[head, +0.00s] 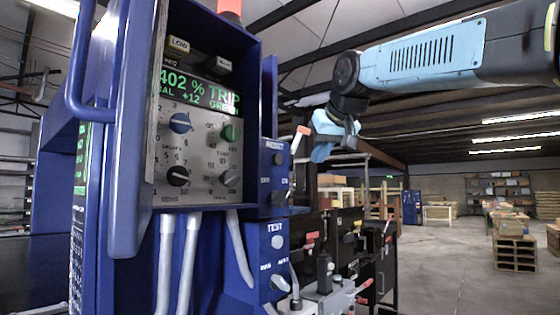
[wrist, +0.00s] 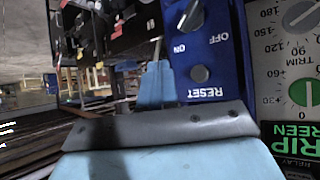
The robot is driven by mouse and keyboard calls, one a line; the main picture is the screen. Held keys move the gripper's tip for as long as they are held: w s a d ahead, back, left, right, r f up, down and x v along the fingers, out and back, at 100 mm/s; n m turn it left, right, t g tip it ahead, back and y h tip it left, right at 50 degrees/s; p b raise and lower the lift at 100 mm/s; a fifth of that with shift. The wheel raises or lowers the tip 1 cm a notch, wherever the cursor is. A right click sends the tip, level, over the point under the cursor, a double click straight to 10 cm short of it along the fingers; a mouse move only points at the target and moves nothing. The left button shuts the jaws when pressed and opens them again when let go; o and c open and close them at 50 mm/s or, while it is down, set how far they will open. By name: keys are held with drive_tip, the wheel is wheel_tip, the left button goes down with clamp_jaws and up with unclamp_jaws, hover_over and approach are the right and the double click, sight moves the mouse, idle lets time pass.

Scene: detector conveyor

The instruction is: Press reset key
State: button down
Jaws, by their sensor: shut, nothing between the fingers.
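The blue reset box (head: 267,177) is on the right side of the detector cabinet in the head view. In the wrist view the box (wrist: 218,45) appears upside down, with RESET lettering beside a dark round knob (wrist: 200,74). A second dark knob (wrist: 189,15) is by the ON and OFF lettering. My gripper (head: 321,152) is up and to the right of the box in the head view. In the wrist view its pale blue fingers (wrist: 156,84) are shut, empty, and left of the RESET knob. I cannot tell the exact gap between them.
The blue cabinet holds a control panel (head: 202,150) with knobs and a green display reading TRIP. A blue TEST box (head: 267,262) is below the reset box. An orange-tipped lever (head: 302,131) is close to my gripper. Open floor (head: 450,275) is at right.

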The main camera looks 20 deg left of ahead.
drive_tip(key=shift+a, duration=0.15)
drive_tip(key=w+a, duration=0.3)
drive_tip(key=a, duration=0.4)
drive_tip(key=shift+w+a, duration=0.15)
drive_tip(key=shift+a, duration=0.25)
drive_tip(key=shift+a, duration=0.1)
idle(1.8)
drive_tip(key=shift+w+a, duration=0.2)
drive_tip(key=shift+a, duration=0.1)
drive_tip(key=shift+w+a, duration=0.15)
drive_tip(key=shift+a, duration=0.3)
idle(0.9)
idle(0.4)
drive_tip(key=shift+s+d, duration=0.35)
drive_tip(key=shift+d, duration=0.5)
drive_tip(key=shift+s+d, duration=0.3)
drive_tip(key=shift+d, duration=0.45)
drive_tip(key=shift+s+d, duration=0.35)
drive_tip(key=shift+d, duration=0.45)
drive_tip(key=shift+s+d, duration=0.3)
drive_tip(key=shift+d, duration=0.45)
